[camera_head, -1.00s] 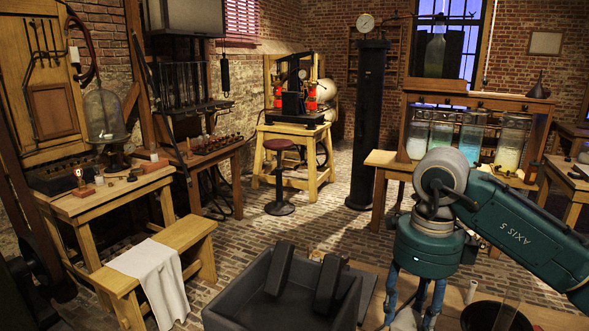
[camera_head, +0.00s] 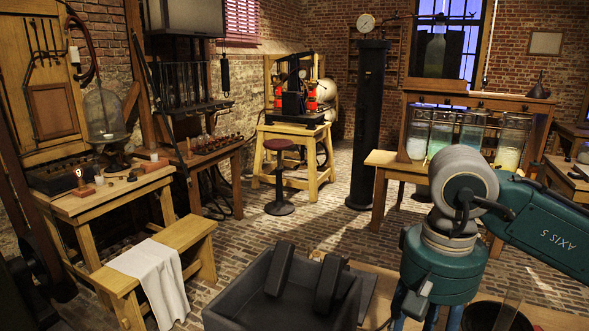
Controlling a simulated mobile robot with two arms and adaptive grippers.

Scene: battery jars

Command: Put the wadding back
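I cannot make out any wadding for certain. Several glass battery jars stand in a row in a wooden rack at the back right; a pale one (camera_head: 511,143) is at the right end and a bluish one (camera_head: 472,133) is beside it. My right arm comes in from the right, and its teal wrist hides part of the bench below the jars. My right gripper (camera_head: 418,306) points down at the bottom edge, mostly hidden by the wrist and cut off by the frame. Its opening and anything in it cannot be seen. My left gripper is not in view.
A dark grey open box (camera_head: 236,306) with two dark bars stands at bottom centre. A round black vessel (camera_head: 487,318) is at the bottom right. A white cloth (camera_head: 157,278) hangs over a low wooden bench at left. The brick floor (camera_head: 320,215) in the middle is clear.

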